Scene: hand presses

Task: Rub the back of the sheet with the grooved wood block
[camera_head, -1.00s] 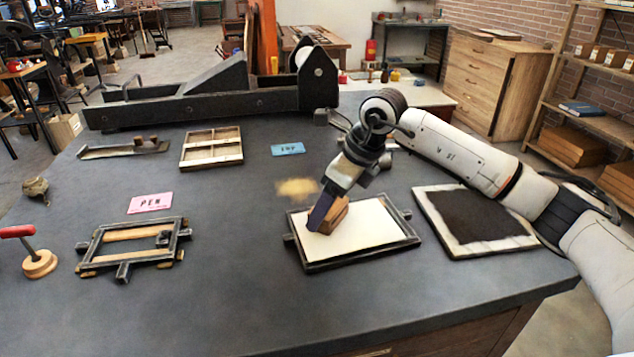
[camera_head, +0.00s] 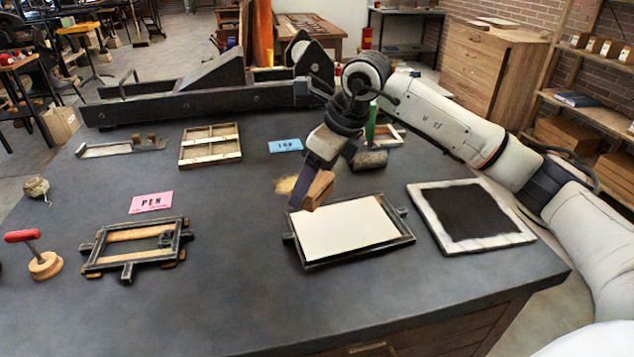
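The white sheet (camera_head: 345,232) lies in a dark metal frame (camera_head: 360,256) at the middle right of the table. My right gripper (camera_head: 308,195) is shut on the wood block (camera_head: 319,188), holding it at the sheet's far left corner. I cannot tell whether the block touches the sheet or hovers over it. The block's grooves do not show. A tan patch (camera_head: 287,185) lies on the table just behind the block. My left gripper is not in view.
A black slab with a pale border (camera_head: 485,242) lies right of the frame. A second frame (camera_head: 112,264), a red-handled tool (camera_head: 45,266), pink card (camera_head: 151,202) and blue card (camera_head: 285,146) lie around. A roller (camera_head: 369,160) lies behind my gripper. A large press (camera_head: 210,97) spans the back.

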